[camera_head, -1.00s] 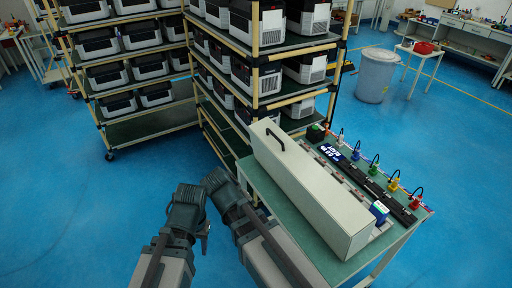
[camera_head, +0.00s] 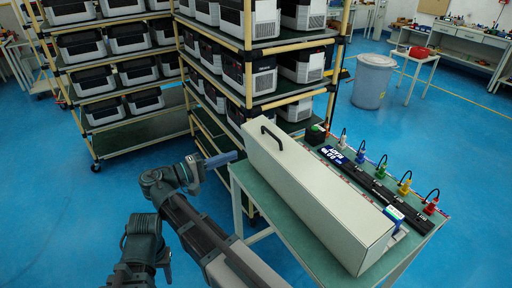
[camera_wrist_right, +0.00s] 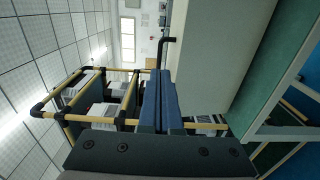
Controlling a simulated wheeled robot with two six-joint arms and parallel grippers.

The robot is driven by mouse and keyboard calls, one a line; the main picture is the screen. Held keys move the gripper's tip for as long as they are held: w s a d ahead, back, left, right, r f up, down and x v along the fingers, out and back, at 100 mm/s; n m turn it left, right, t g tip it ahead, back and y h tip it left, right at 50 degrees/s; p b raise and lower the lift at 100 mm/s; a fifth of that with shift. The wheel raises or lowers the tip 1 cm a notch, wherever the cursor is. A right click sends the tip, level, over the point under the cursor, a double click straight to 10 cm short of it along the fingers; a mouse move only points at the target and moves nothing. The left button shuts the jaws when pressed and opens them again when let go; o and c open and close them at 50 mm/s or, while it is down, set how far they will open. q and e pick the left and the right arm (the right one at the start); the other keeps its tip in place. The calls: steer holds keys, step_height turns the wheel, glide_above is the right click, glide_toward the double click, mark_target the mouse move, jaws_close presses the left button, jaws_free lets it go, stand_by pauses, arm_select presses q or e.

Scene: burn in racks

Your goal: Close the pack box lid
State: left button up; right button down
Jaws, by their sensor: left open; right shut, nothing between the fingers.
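The pack box (camera_head: 310,200) is a long cream box with a flat top panel, lying along a green-topped table in the head view. A black handle (camera_head: 272,137) stands at its far left end. Whether the lid is fully down is hard to tell. My right gripper (camera_head: 228,158) has its blue fingers shut and empty, just left of the box's far end. In the right wrist view the shut fingers (camera_wrist_right: 160,98) point toward the handle (camera_wrist_right: 167,48), with no clear contact. My left gripper (camera_head: 163,262) is low at the left, open and away from the box; its fingers are barely distinguishable.
The table (camera_head: 243,178) also carries a dark strip with several coloured connectors (camera_head: 405,184) and a blue-and-white item (camera_head: 394,214) beside the box. Racks (camera_head: 250,100) of boxed units stand close behind. A grey bin (camera_head: 373,82) stands farther back. Blue floor is clear at left.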

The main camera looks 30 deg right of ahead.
steer(key=w+d, duration=0.1)
steer(key=d, duration=1.3)
